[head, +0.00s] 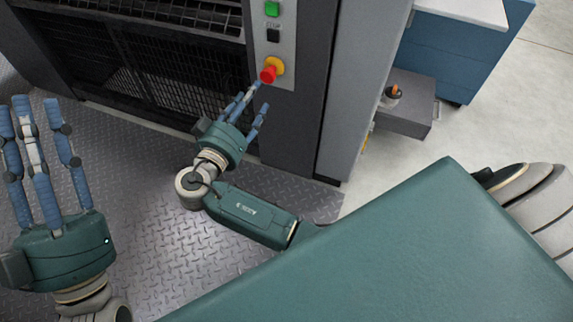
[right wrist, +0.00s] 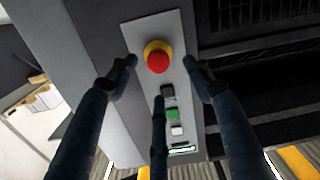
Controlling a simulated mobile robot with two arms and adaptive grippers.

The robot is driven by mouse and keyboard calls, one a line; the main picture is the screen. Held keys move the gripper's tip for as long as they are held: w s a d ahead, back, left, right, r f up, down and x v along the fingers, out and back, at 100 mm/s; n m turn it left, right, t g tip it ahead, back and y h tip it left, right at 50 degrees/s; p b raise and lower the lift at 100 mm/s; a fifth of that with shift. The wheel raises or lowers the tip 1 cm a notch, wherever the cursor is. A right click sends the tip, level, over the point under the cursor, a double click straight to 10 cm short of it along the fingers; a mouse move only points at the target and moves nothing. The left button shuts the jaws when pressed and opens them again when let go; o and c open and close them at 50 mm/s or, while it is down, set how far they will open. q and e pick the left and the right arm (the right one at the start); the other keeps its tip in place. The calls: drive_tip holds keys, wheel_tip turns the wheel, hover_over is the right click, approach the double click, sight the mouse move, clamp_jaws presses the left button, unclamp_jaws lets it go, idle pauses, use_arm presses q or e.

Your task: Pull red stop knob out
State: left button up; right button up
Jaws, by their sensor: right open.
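The red stop knob (head: 268,74) sits on a yellow collar on the light control panel of the grey machine. In the right wrist view the knob (right wrist: 158,62) is round and fully visible. My right gripper (head: 252,97) is open just in front of and below the knob. In the right wrist view two fingertips stand to the left and right of the knob, with the third finger below it; contact is not evident. My left gripper (head: 30,106) has its fingers spread and is empty, well away from the panel at the left.
The panel also holds a green button (head: 272,8) and a black button (head: 273,35). Black mesh guards (head: 170,60) lie left of the panel. A grey box (head: 408,105) with an orange-topped item stands to the right. The metal tread floor (head: 120,150) is clear.

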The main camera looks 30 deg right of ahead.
wheel_tip(320, 180, down, 12)
drive_tip(key=s+n+g+y+p, duration=0.25)
drive_tip(key=n+y+p, duration=0.35)
drive_tip(key=p, duration=0.6)
drive_tip(key=s+f+n+g+y+p, duration=0.2)
drive_tip(key=s+f+p, duration=0.2)
drive_tip(key=s+p, duration=0.2)
drive_tip(key=s+f+n+g+y+p, duration=0.2)
drive_tip(key=s+f+p, duration=0.3)
drive_tip(key=s, duration=0.5)
drive_tip(key=shift+s+d+f+p, duration=0.15)
drive_tip(key=shift+s+f+p, duration=0.1)
drive_tip(key=shift+s+p, duration=0.25)
drive_tip(key=shift+w, duration=0.1)
